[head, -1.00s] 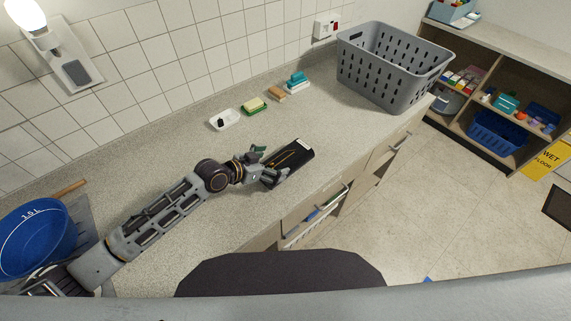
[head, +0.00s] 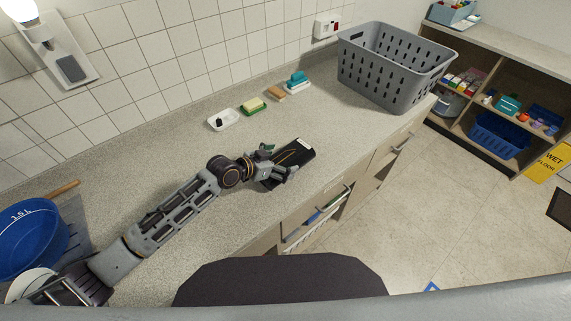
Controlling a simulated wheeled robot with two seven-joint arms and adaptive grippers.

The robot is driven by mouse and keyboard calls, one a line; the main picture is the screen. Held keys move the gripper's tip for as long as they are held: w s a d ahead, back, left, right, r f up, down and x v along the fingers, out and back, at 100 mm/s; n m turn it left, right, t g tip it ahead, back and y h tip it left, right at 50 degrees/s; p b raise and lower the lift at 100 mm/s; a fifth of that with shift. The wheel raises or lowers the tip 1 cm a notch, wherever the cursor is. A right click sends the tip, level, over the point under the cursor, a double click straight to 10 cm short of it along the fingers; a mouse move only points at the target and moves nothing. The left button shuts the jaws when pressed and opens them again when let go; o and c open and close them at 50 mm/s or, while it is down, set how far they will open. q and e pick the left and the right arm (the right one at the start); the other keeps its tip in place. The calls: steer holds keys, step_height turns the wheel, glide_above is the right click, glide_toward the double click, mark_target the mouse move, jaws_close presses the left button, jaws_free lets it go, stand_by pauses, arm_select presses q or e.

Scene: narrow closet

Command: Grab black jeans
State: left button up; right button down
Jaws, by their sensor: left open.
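The black jeans (head: 299,151) appear as a small dark folded bundle with a white label, lying on the speckled countertop (head: 345,115) near its front edge. My left gripper (head: 281,163) is open at the near-left end of the bundle. One finger shows on its far side and one on its near side. The fingers overlap the bundle in the head view, and I cannot tell whether they touch it. My right gripper is not in view.
A grey laundry basket (head: 390,75) stands at the counter's far right end. A soap dish (head: 223,120) and several sponges line the tiled wall. A blue bucket (head: 30,240) is at the left. Below the front edge is a partly open drawer (head: 318,215).

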mark_target(281, 161)
arm_select(q)
steer(key=c, duration=1.1)
steer(key=shift+r, duration=0.2)
steer(key=shift+r+b, duration=0.55)
steer(key=shift+r, duration=4.35)
